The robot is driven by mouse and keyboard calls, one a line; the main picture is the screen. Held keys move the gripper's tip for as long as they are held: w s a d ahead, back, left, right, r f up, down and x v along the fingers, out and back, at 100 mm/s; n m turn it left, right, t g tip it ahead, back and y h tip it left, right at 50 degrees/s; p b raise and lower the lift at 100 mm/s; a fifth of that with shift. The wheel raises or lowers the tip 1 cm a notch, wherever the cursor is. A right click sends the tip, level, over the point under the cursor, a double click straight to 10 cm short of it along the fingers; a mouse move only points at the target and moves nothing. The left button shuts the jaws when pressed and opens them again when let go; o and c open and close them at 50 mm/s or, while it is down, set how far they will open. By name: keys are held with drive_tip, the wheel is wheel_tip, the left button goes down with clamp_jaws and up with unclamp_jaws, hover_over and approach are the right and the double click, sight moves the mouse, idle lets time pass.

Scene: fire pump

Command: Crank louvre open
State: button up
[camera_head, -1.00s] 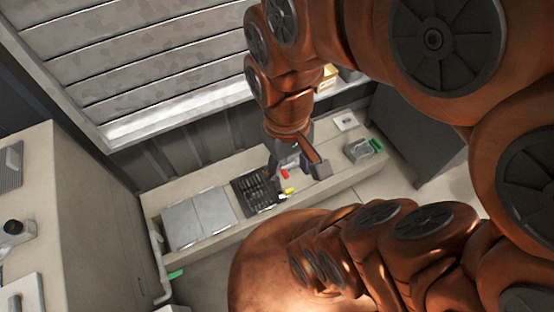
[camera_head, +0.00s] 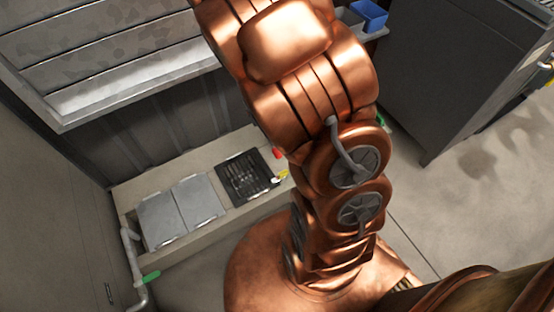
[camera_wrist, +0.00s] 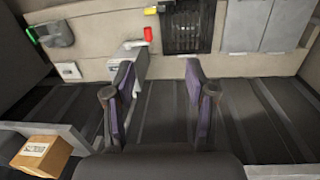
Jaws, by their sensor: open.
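The louvre (camera_head: 110,45) is a panel of broad grey slats at the upper left of the head view; the slats look nearly flush. In the wrist view, my gripper (camera_wrist: 160,92) is open and empty, its two fingers wide apart in front of the dark ribbed wall. A pale grey block (camera_wrist: 132,62) with a stubby top stands just beyond the left finger, partly covered by it; I cannot tell whether it is the crank. A small red piece (camera_wrist: 148,34) lies beyond it, also seen in the head view (camera_head: 278,153). My arm hides the gripper in the head view.
A low ledge (camera_head: 228,213) carries grey plates (camera_head: 160,220), a black grate (camera_head: 245,176) and a yellow piece (camera_head: 283,175). A cardboard box (camera_wrist: 42,155) sits at the lower left of the wrist view. A dark cabinet (camera_head: 440,70) stands right; floor beside it is clear.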

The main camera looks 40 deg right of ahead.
drive_tip(key=h+b, duration=0.1)
drive_tip(key=b, duration=1)
hover_over(277, 152)
drive_tip(key=a, duration=0.1)
wheel_tip(277, 152, down, 28)
drive_tip(key=shift+n, duration=0.4)
drive_tip(key=shift+d+f+b, duration=0.15)
drive_tip(key=shift+f+b, duration=0.1)
drive_tip(key=shift+f, duration=1.05)
drive_tip(key=shift+d+f+b, duration=0.2)
drive_tip(key=shift+f+b, duration=0.05)
drive_tip(key=shift+f, duration=1.1)
drive_tip(key=shift+d+f+b, duration=0.15)
drive_tip(key=shift+f+b, duration=0.1)
drive_tip(key=shift+f, duration=1.05)
clamp_jaws()
